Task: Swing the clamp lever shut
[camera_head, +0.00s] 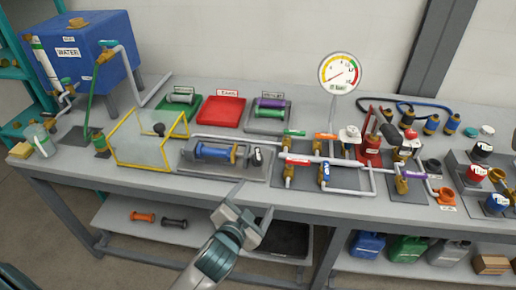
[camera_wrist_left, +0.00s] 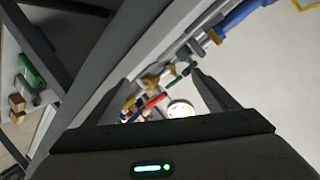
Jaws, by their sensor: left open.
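My left gripper (camera_head: 254,204) is in front of the bench's front edge, its fingers apart and nothing between them. In the left wrist view the open fingers (camera_wrist_left: 162,82) frame pipework some way off. A blue cartridge (camera_head: 215,152) lies in a grey cradle (camera_head: 225,173) on the bench, beyond and left of the gripper. A small black-and-white part (camera_head: 257,157) stands upright at the cradle's right end; it may be the clamp lever, but it is too small to tell. My gripper is apart from it. My right gripper is not in view.
A yellow wire frame (camera_head: 141,163) stands left of the cradle. Pipes with valves (camera_head: 325,160) and a gauge (camera_head: 340,72) are to the right, with a red hand-lever device (camera_head: 369,152) beyond. A red tray (camera_head: 221,111) lies behind. The bench's front strip is clear.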

